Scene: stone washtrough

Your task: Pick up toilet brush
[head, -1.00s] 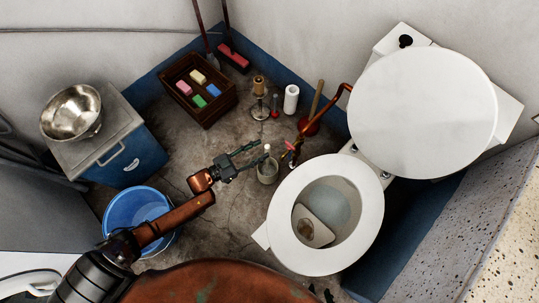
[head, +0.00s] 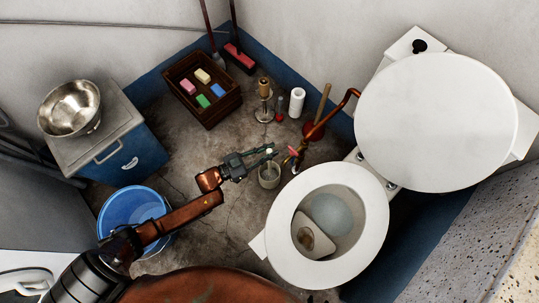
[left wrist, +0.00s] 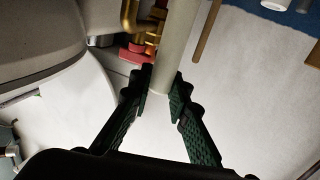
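The toilet brush has a pale upright handle, whose top (head: 268,152) shows at my left fingertips in the head view. Its grey cup-like holder (head: 269,176) stands on the floor left of the toilet. My left gripper (head: 273,151) has its fingers on either side of the handle. In the left wrist view, the handle (left wrist: 177,45) runs down between the two dark green fingertips (left wrist: 162,97), which appear to press on it. The brush head is hidden in the holder. My right gripper is not in view.
The white toilet (head: 284,261) stands close on the right. A plunger (head: 313,130) and copper pipe (head: 344,104) are just behind, with a paper roll (head: 297,102) and candle stand (head: 264,101). A wooden crate (head: 209,118) stands behind; a blue bucket (head: 108,222) is at left.

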